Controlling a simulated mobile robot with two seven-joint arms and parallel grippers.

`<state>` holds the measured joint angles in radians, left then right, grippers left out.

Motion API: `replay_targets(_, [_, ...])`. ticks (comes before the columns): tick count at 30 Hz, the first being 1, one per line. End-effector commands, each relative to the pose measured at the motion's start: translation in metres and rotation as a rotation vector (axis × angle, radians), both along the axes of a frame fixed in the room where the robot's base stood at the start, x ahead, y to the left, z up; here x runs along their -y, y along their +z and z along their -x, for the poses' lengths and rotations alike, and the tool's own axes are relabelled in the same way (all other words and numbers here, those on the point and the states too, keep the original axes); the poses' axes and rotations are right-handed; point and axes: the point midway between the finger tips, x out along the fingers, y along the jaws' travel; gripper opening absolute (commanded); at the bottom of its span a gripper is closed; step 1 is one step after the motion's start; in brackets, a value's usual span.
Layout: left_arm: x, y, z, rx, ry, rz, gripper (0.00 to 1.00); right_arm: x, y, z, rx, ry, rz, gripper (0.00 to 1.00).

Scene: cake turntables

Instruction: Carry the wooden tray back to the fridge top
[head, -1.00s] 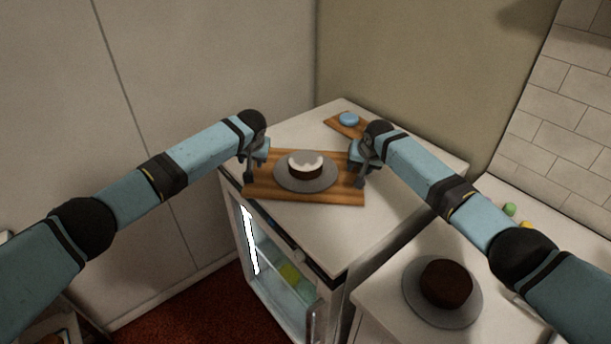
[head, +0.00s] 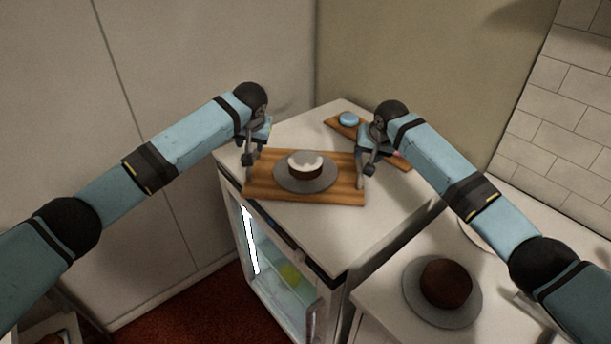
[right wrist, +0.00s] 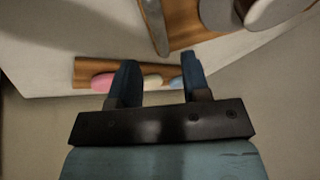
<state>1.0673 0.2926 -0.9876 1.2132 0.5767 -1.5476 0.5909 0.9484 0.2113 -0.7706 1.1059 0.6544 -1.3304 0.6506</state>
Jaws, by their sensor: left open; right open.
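The wooden tray (head: 262,189) lies on the white fridge top (head: 325,234). A grey round plate (head: 332,183) on the tray carries a dark cake with white icing (head: 305,165). My left gripper (head: 250,160) is open at and above the tray's left end. My right gripper (head: 366,165) is open, raised by the tray's right end. In the right wrist view my right gripper (right wrist: 158,75) has its fingers apart with nothing held, and the tray edge (right wrist: 185,30) shows at the top.
A smaller wooden board (head: 334,124) with a blue round item (head: 349,119) lies behind; pink, cream and blue items show on it in the right wrist view. A chocolate cake (head: 446,282) on a grey plate (head: 414,301) stands on the right counter. Walls close off the back.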

Motion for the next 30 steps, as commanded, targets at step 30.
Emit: replay_targets(30, [0.000,0.000,0.000,0.000,0.000,0.000,0.43,0.007,0.042,0.019,-0.001,-0.001,0.000,0.43])
